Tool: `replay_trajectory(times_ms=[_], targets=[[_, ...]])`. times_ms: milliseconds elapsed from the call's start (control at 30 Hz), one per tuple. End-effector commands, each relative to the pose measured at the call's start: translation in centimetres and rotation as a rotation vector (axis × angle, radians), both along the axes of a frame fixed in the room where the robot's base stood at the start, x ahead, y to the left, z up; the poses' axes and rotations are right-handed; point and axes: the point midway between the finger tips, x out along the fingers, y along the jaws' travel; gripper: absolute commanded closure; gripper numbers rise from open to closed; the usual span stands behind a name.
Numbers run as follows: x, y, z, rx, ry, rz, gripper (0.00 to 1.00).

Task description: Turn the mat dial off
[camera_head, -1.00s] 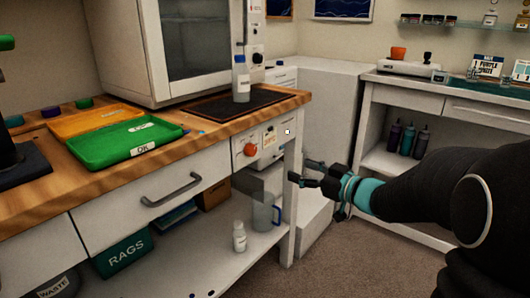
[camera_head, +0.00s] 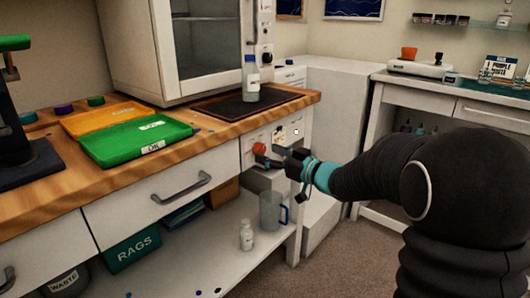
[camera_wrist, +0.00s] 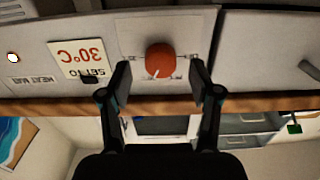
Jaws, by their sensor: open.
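The mat dial is a round orange-red knob (camera_head: 259,148) on the white panel at the front of the wooden bench. In the wrist view the dial (camera_wrist: 160,60) shows upside down, with a small white mark on its rim near the fingers. My gripper (camera_head: 268,160) is at the panel, just in front of the dial. In the wrist view my gripper (camera_wrist: 160,82) is open, one finger on each side of the dial; I cannot tell whether they touch it. A label reading "SET TO 30°C" (camera_wrist: 80,58) is beside the dial. The dark heat mat (camera_head: 232,104) lies on the bench top above.
A clear bottle (camera_head: 251,80) stands on the mat. Green (camera_head: 120,155) and orange (camera_head: 85,122) trays lie at left. A drawer handle (camera_head: 182,188) sticks out left of the panel. A jug (camera_head: 270,210) and white bottle (camera_head: 246,236) stand on the shelf below.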

Motion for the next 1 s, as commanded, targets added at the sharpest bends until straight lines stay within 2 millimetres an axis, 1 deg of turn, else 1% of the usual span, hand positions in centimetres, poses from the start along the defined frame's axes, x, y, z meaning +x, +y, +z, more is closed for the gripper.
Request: replay_trajectory(times_ms=[33,200,500,533,567,600,667,700,767,1000], targets=[[0.33,0.55,0.02,0.000,0.000,0.003,0.37],[1.06,1.36,0.02,0.000,0.000,0.000,0.37],[1.17,1.53,0.00,0.000,0.000,0.000,0.37],[1.17,1.53,0.00,0.000,0.000,0.000,0.40],[1.17,1.53,0.00,0.000,0.000,0.000,0.47],[1.17,1.53,0.00,0.000,0.000,0.000,0.57],[1.17,1.53,0.01,0.000,0.000,0.000,0.72],[1.17,1.53,0.01,0.000,0.000,0.000,0.82],[1.17,1.51,0.01,0.000,0.000,0.000,0.97],[1.18,1.49,-0.04,-0.008,-0.012,-0.001,0.97]])
